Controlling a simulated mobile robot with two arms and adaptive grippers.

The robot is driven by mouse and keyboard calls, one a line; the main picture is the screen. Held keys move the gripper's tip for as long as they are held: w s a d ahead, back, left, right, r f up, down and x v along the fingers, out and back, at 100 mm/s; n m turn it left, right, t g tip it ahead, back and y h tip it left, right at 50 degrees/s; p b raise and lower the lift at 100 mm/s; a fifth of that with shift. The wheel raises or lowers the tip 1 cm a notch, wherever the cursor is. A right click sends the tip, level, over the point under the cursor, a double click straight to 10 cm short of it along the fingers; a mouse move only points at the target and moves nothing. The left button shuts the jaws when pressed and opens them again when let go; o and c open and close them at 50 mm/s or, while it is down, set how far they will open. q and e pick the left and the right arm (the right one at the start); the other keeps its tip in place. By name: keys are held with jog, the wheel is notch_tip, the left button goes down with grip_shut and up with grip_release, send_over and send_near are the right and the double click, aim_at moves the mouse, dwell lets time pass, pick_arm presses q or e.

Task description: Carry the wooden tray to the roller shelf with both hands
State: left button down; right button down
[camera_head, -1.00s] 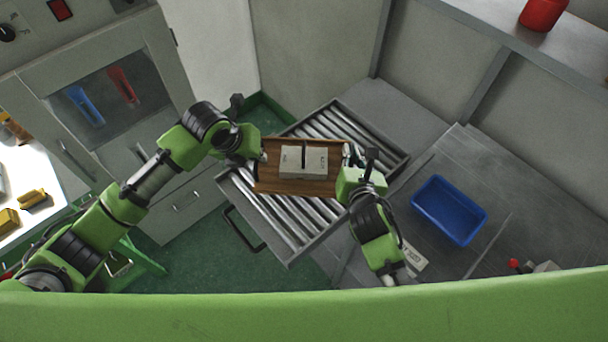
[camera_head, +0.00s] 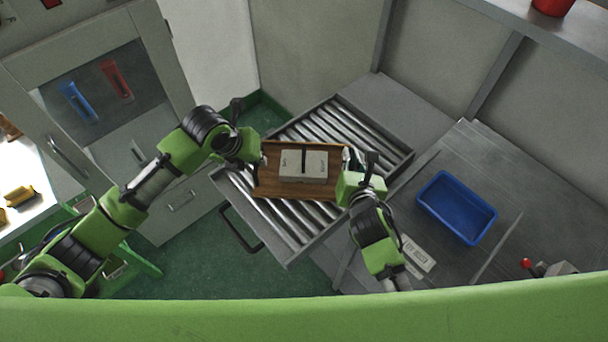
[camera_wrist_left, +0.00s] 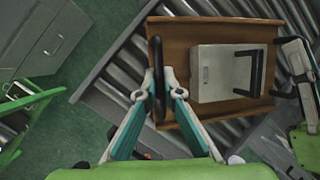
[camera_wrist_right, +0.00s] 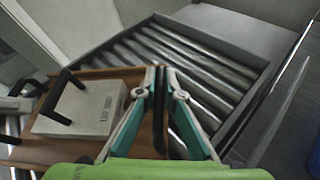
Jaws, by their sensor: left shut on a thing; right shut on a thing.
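The wooden tray (camera_head: 297,191) is brown and carries a light grey block (camera_head: 304,166) with a dark handle. It is over the roller shelf (camera_head: 290,236), a metal frame with several rollers; I cannot tell whether it touches the rollers. My left gripper (camera_head: 260,163) is shut on the tray's left edge. My right gripper (camera_head: 346,166) is shut on the tray's right edge. The tray hides the middle rollers.
A grey table (camera_head: 455,170) right of the shelf holds a blue bin (camera_head: 457,208) and a white label card (camera_head: 419,255). A grey cabinet (camera_head: 95,95) stands at the left. Bare rollers show above and below the tray. A wall closes the back.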

pick_arm(q)
jog(key=c, duration=2.5)
grip_release()
jog(key=shift+a+f, duration=0.15)
jog(key=shift+f, duration=0.1)
jog(key=shift+c, duration=0.2)
pick_arm(e)
jog(key=c, duration=2.5)
grip_release()
jog(key=shift+d+f, duration=0.15)
jog(key=shift+f, duration=0.1)
pick_arm(q)
jog(key=o, duration=0.4)
jog(key=shift+c, duration=0.2)
pick_arm(e)
jog(key=o, duration=0.3)
jog(key=shift+r, duration=0.1)
pick_arm(q)
jog(key=shift+r, duration=0.1)
pick_arm(e)
jog(key=shift+o, duration=0.2)
jog(key=shift+s, duration=0.1)
pick_arm(q)
jog(key=shift+r, duration=0.1)
